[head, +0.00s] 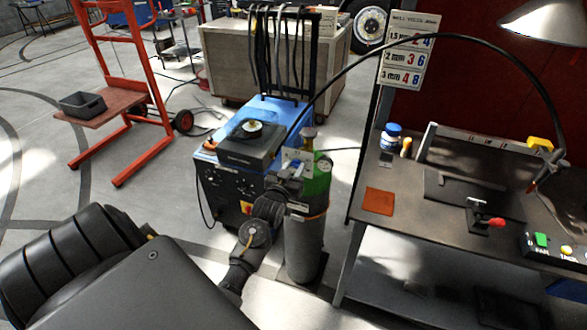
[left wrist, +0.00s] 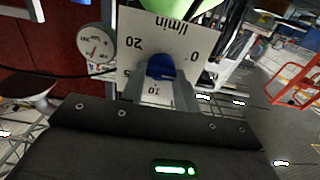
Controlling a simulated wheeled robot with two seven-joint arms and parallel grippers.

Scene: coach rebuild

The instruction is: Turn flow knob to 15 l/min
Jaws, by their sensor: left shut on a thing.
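The blue flow knob (left wrist: 160,66) sits at the middle of a white dial plate (left wrist: 131,62), seen upside down in the left wrist view. The plate reads l/min, with 0, 10 and 20 visible. My left gripper (left wrist: 160,84) is shut on the knob, one finger on each side of it. I cannot tell where the knob's pointer stands. In the head view my left gripper (head: 291,174) is at the top of the grey gas cylinder (head: 305,250) with a green shoulder, and hides the knob. My right gripper is not in view.
A round pressure gauge (left wrist: 95,42) is beside the plate. The blue welding machine (head: 225,185) stands left of the cylinder. A workbench (head: 415,220) is on the right, with a black hose arching above. Open floor lies to the left.

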